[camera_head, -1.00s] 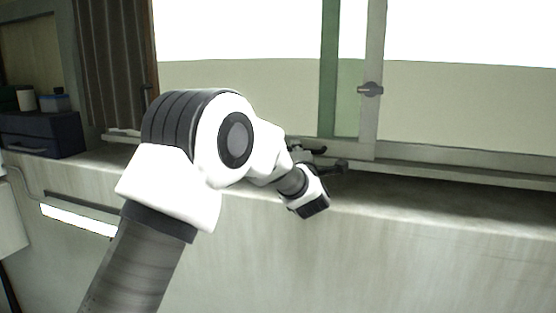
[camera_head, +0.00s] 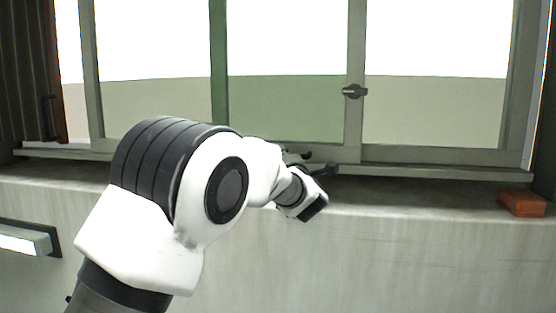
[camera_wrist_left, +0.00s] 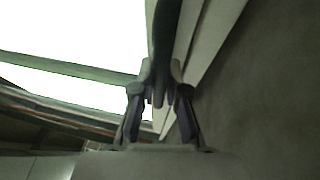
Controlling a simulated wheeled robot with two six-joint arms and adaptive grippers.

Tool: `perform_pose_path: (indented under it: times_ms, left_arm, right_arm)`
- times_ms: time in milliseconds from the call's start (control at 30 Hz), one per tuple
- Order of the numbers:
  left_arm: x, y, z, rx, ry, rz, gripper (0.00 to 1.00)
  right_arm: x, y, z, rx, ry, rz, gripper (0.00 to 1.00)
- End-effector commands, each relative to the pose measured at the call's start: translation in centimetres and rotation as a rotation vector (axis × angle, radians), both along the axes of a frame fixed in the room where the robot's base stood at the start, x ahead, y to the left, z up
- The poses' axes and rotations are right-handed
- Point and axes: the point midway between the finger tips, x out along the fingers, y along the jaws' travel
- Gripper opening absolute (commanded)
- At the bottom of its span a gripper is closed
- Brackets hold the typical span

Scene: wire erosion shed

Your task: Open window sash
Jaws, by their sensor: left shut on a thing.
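The window sash (camera_head: 355,125) has a grey frame and green-tinted glass, with a small dark latch (camera_head: 354,91) on its right upright. My left gripper (camera_head: 299,157) is low at the sash, partly hidden by my wrist. In the left wrist view my left gripper (camera_wrist_left: 160,97) is shut on a dark handle (camera_wrist_left: 165,45) that stands between its fingers. My right gripper is out of view.
A concrete sill (camera_head: 420,195) runs under the window. An orange-red block (camera_head: 522,202) sits on it at the right. A dark corrugated panel (camera_head: 25,70) is at the far left. A light fixture (camera_head: 25,240) is on the wall below. The sill between gripper and block looks clear.

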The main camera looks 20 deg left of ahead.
Motion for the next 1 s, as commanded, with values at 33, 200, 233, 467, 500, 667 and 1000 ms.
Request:
perform_pose_path:
  times_ms: [33,200,233,467,500,667,1000]
  left_arm:
    - [0.0,-0.1,-0.2,-0.001,0.003,-0.001,0.00]
    - [0.0,-0.1,-0.1,0.000,0.002,0.000,0.00]
    - [0.0,-0.1,-0.1,0.000,0.002,0.000,0.00]
    - [0.0,0.0,-0.1,0.000,0.001,0.000,0.25]
    - [0.0,0.0,-0.1,0.000,0.001,0.000,0.25]
    - [0.0,0.0,0.0,0.000,0.000,0.000,0.25]
    - [-4.1,-3.1,-0.9,0.004,0.002,0.000,0.25]
  right_arm:
    - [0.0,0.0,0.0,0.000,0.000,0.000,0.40]
    - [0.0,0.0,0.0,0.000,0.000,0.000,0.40]
    - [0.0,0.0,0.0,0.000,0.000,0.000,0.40]
    - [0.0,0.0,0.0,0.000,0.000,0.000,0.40]
    - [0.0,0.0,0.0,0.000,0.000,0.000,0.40]
    - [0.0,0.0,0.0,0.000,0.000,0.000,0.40]
    - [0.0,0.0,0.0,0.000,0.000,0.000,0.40]
